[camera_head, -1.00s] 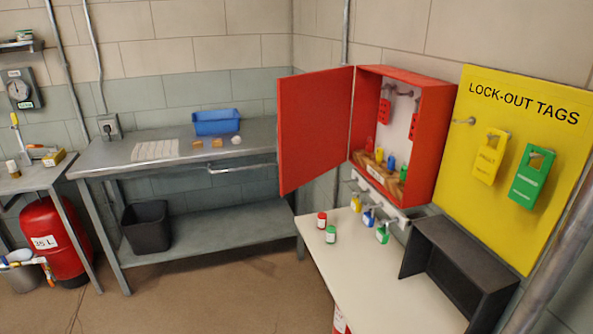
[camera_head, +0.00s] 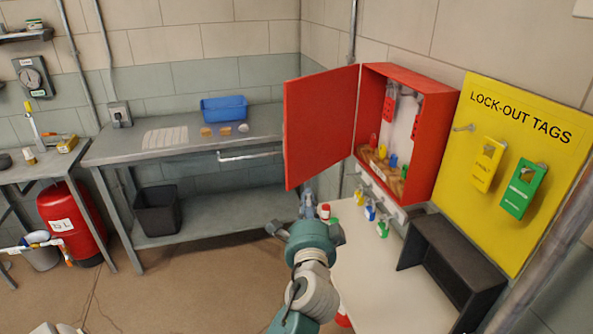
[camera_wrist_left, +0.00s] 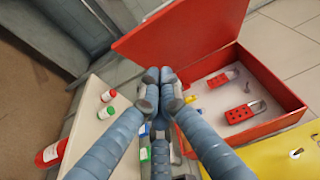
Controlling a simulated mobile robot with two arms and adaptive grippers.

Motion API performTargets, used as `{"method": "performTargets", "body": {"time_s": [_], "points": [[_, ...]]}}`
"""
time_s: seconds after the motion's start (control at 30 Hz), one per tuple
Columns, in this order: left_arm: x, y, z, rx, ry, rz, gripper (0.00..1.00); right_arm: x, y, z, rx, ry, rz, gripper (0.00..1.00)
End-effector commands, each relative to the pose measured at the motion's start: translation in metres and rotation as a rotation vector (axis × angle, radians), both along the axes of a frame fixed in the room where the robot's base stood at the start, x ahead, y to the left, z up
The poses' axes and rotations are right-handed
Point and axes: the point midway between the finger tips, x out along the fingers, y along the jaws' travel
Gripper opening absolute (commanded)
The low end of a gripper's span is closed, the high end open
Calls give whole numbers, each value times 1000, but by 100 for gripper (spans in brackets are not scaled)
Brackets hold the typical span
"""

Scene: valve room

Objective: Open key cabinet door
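The red key cabinet (camera_head: 428,140) hangs on the wall, and its red door (camera_head: 318,128) stands wide open, swung out to the left. Keys and red padlocks (camera_head: 389,105) show inside. The cabinet also shows in the left wrist view (camera_wrist_left: 284,82), with its door (camera_wrist_left: 185,35) at the top. My left gripper (camera_head: 308,203) is below the door, in front of the cabinet. In the left wrist view its fingertips (camera_wrist_left: 160,76) meet and hold nothing visible. They overlap the door's edge in the picture; I cannot tell if they touch it. My right gripper is not in view.
Below the cabinet is a pale table (camera_head: 375,290) with small bottles (camera_head: 323,211) and a black open box (camera_head: 455,262). Coloured padlocks (camera_head: 369,212) hang under the cabinet. A yellow lock-out board (camera_head: 525,95) is at right. A metal bench (camera_head: 185,148) stands at left.

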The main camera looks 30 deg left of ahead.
Motion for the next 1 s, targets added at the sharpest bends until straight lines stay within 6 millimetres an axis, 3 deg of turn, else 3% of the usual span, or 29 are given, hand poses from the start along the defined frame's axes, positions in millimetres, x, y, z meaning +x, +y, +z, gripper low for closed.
{"method": "performTargets", "body": {"time_s": [0.17,0.53,0.73,1.0], "points": [[19,14,4,5,1,2,0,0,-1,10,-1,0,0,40],[84,56,3,1,2,2,0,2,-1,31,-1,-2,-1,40],[87,84,2,0,2,0,0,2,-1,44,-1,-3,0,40],[89,93,-1,-3,1,0,0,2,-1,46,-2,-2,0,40]]}}
